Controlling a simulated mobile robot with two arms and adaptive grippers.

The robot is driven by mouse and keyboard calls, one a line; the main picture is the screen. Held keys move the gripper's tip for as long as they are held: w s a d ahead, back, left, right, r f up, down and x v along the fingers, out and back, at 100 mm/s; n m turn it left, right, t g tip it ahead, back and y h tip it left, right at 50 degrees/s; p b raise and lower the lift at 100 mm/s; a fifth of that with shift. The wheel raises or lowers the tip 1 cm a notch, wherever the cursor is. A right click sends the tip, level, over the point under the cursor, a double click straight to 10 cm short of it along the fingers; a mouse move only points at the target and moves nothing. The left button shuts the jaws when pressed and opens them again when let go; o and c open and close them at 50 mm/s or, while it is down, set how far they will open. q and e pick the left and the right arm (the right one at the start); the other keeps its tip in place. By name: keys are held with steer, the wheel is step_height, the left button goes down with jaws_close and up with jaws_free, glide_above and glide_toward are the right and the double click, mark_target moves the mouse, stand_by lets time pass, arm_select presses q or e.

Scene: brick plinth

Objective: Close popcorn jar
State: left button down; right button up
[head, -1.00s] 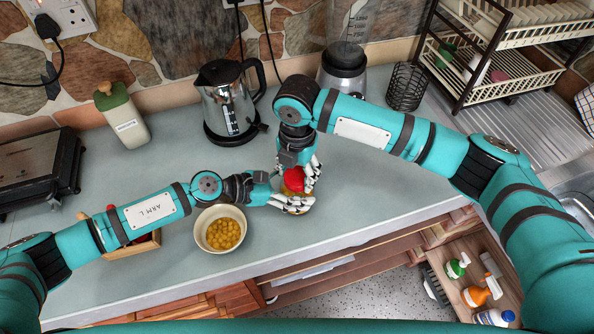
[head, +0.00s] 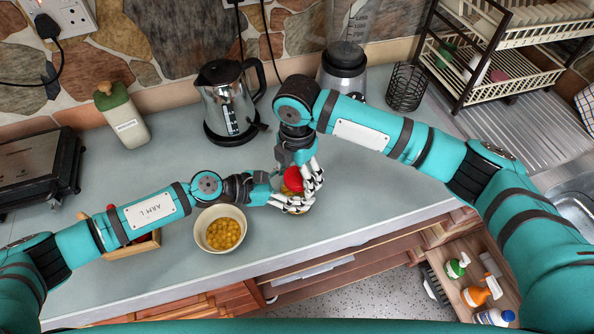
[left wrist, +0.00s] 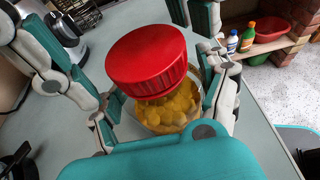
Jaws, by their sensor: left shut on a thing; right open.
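The popcorn jar (left wrist: 168,112) is clear and holds yellow popcorn. It stands near the counter's front edge, mostly hidden by hands in the head view. The red ribbed lid (left wrist: 147,60) is at the jar's mouth; it also shows in the head view (head: 293,179). I cannot tell whether it is seated fully. My left gripper (head: 294,205) is shut on the jar from the left, with fingers on both sides of it in the left wrist view. My right gripper (head: 308,182) comes from above and is open, its fingers around and beside the lid.
A bowl of yellow popcorn (head: 221,246) stands just left of the jar. A wooden box (head: 142,247) lies under my left arm. A kettle (head: 228,127), a blender (head: 342,72) and a wire holder (head: 405,92) stand behind. An open drawer (head: 475,270) is below the front edge.

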steer(key=shift+r, duration=2.25)
steer(key=shift+c, duration=0.2)
step_height(320, 180, up, 3)
steer(key=n, duration=0.2)
steer(key=shift+w+n, duration=0.1)
steer(key=shift+n, duration=0.2)
steer(key=shift+r+n, duration=0.25)
steer(key=shift+n, duration=0.05)
steer(key=shift+f, duration=4.05)
